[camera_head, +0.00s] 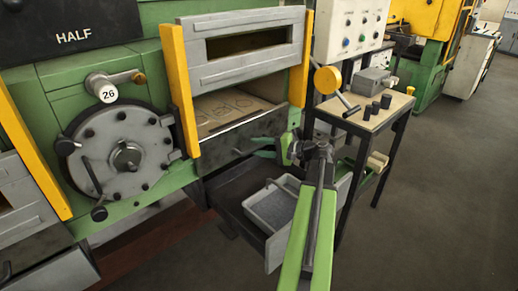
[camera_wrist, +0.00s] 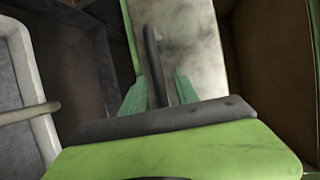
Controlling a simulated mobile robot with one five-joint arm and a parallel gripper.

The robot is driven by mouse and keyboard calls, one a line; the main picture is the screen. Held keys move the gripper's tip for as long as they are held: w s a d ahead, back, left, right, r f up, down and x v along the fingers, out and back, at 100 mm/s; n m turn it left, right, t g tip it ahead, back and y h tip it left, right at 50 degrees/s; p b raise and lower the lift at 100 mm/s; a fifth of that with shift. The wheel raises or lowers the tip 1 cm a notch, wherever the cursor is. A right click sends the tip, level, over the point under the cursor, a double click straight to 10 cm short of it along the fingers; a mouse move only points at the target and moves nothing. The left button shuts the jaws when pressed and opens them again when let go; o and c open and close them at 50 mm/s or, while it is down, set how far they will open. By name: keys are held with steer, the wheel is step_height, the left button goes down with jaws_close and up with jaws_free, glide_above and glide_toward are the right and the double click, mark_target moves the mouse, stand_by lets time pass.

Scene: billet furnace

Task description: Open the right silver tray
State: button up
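The right silver tray (camera_head: 225,150) is below the raised door, and its dark, scuffed front runs beneath the furnace opening. My gripper (camera_head: 264,147) is at the right part of this front, its two green fingers apart. In the wrist view a dark bar handle (camera_wrist: 154,60) stands on a pale silver panel (camera_wrist: 195,35), which appears to be the tray front. The handle lies between the fingertips of my gripper (camera_wrist: 161,82), with a gap on the right side. The handle's lower end is hidden behind the gripper body.
A grey bin (camera_head: 262,222) sits low beneath my gripper; its rim (camera_wrist: 42,125) shows at left in the wrist view. A small table (camera_head: 385,118) with dark cylinders stands to the right. A round hatch (camera_head: 125,130) is at left. The floor at right is clear.

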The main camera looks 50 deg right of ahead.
jaws_close()
steer(key=shift+d, duration=0.1)
stand_by(1.3)
